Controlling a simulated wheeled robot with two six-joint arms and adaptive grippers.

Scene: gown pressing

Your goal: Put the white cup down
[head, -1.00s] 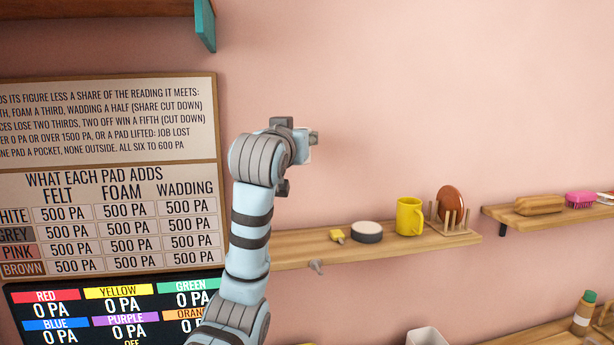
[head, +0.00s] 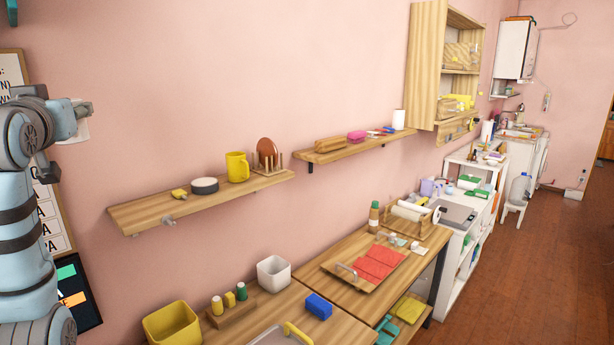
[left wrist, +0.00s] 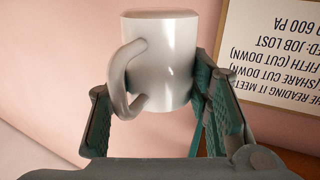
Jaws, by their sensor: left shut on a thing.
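The white cup (left wrist: 165,62) fills the middle of the left wrist view, its handle on the left of the picture. My left gripper (left wrist: 150,88) is shut on it, with a green finger on each side. In the head view my left gripper (head: 84,112) is raised at the left edge, in front of the wall. Only a small pale part of the cup (head: 74,130) shows there; the gripper hides the rest. The cup is in the air, apart from any shelf or bench. My right gripper is not in view.
A wooden wall shelf (head: 140,212) holds a yellow mug (head: 237,167), a round dark-and-white pad (head: 204,186), a small yellow thing and a plate rack. Its left end is bare. Below, a bench carries a yellow bin (head: 172,325), a white bin (head: 274,273) and a blue block (head: 319,306).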

